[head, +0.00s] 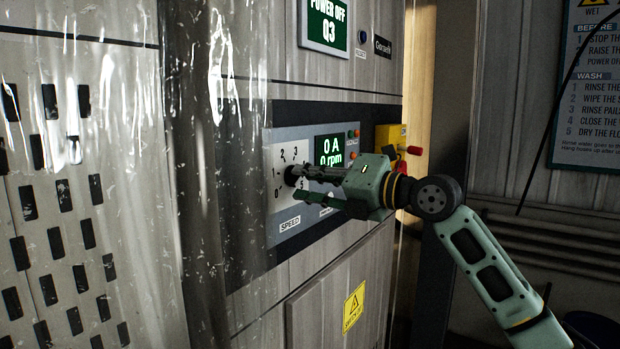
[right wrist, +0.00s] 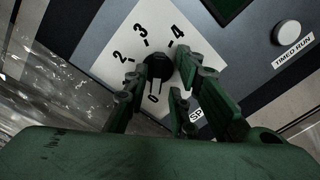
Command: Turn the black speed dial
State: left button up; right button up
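The black speed dial (right wrist: 158,67) sits on a white scale plate (right wrist: 112,44) with numbers; 2, 3, 4 and 0 show in the right wrist view. A pale mark on the dial's lower side appears to face the 0. My right gripper (head: 300,183) is at the dial from the right in the head view. In the right wrist view its fingers (right wrist: 160,82) stand open on both sides of the dial, with a small gap on the right; contact on the left I cannot tell. The dial is mostly hidden in the head view. My left gripper is not in view.
A green display (head: 329,150) reads 0 A and 0 rpm. Small buttons (head: 353,133) and a yellow box with a red knob (head: 413,150) sit right of it. An upper display (head: 325,22) reads POWER OFF Q3. A clear plastic curtain (head: 205,120) hangs at left.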

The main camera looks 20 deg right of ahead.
jog(key=shift+o, duration=0.2)
jog(key=shift+r, duration=0.15)
jog(key=v, duration=1.2)
